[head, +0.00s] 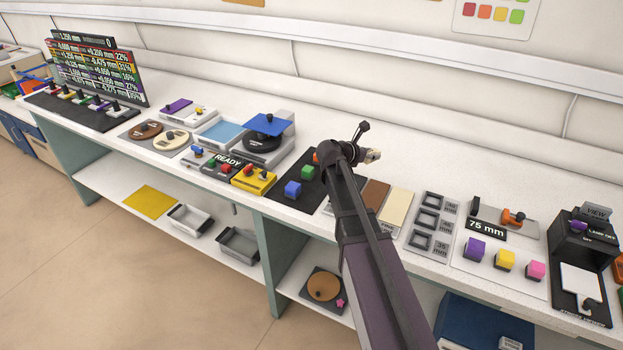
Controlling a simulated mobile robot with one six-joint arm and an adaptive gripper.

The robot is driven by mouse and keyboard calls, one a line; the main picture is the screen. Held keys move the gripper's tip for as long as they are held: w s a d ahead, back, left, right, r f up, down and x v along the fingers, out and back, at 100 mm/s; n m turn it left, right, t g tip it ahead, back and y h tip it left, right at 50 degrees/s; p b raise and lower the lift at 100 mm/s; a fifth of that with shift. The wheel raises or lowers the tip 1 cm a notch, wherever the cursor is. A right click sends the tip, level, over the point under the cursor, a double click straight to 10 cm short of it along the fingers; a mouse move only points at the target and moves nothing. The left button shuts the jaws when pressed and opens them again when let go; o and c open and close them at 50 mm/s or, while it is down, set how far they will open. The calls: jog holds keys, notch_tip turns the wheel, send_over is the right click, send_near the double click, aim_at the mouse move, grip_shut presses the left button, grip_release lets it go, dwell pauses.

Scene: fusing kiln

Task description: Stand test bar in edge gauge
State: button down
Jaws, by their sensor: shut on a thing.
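My gripper (358,150) is at the end of my raised arm, above the middle of the bench, seen small and partly from behind. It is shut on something. A small pale piece (373,156) shows at its tip; I cannot tell whether this is the test bar or part of the gripper. A grey plate with several square frames (430,220), marked in mm, lies on the bench to the right of my gripper and may be the edge gauge. The gripper is apart from it. No bar is seen standing in the frames.
A brown panel (376,193) and a cream panel (397,208) lie right of my arm. A 75 mm display (486,228) and a black viewer (583,260) stand farther right.

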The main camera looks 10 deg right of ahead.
jog(key=a, duration=0.5)
jog(key=s+a+f+n+t+y+b, duration=0.1)
jog(key=a, duration=0.3)
jog(key=s+a+f+n+t, duration=0.1)
jog(key=a, duration=0.4)
jog(key=shift+a+y+b, duration=0.3)
jog(key=shift+b, duration=0.1)
jog(key=s+a+n+t+y, duration=0.1)
jog(key=s+a, duration=0.1)
jog(key=a, duration=0.3)
jog(key=s+a+f+n+t+b, duration=0.1)
jog(key=s+a, duration=0.1)
jog(key=a, duration=0.4)
jog(key=s+a+f+n+y+b, duration=0.1)
jog(key=a, duration=0.4)
jog(key=shift+s+a+t+y, duration=0.15)
jog(key=shift+s+t+y, duration=0.15)
jog(key=shift+s+t, duration=0.1)
jog(key=b, duration=0.1)
send_over(292, 176)
jog(key=s, duration=0.1)
jog(key=shift+s+a+f, duration=0.1)
jog(key=shift+a+f, duration=0.15)
jog(key=shift+f, duration=0.45)
